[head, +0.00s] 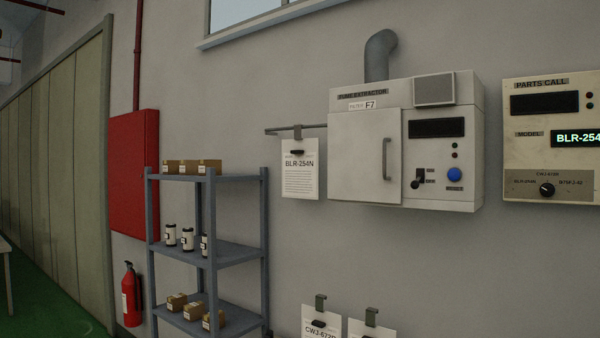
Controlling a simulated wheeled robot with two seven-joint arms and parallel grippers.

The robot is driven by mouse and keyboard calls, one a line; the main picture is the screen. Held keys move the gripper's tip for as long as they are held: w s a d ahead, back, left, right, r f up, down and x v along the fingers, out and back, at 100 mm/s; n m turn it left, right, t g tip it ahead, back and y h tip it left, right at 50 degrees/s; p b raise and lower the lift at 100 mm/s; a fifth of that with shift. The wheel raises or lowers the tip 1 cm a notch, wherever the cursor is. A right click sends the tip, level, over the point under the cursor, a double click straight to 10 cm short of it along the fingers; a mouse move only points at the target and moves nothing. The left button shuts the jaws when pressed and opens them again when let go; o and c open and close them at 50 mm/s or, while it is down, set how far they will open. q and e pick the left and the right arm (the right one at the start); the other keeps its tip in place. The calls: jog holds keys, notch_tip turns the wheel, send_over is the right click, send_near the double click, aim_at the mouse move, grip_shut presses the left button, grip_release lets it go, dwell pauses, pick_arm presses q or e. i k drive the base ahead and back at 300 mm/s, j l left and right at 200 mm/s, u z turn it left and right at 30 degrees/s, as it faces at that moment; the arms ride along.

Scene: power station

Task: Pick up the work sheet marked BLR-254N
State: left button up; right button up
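The work sheet marked BLR-254N (300,178) is a white page with a bold heading and small print. It hangs upright by a dark clip (297,153) from a grey rail (285,130) on the wall, just left of the fume extractor. Neither of my grippers shows in the head view.
The fume extractor (365,150) juts from the wall right of the sheet. The parts call panel (530,100) at far right displays BLR-254. A shelf rack (232,178) with boxes and jars stands at left. A CWJ-677 sheet (320,322) and another sheet (368,329) hang lower.

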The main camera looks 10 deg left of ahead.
aim_at(299, 155)
jog(key=i+j+z, duration=0.35)
jog(key=i+j, duration=0.25)
jog(key=i, duration=0.2)
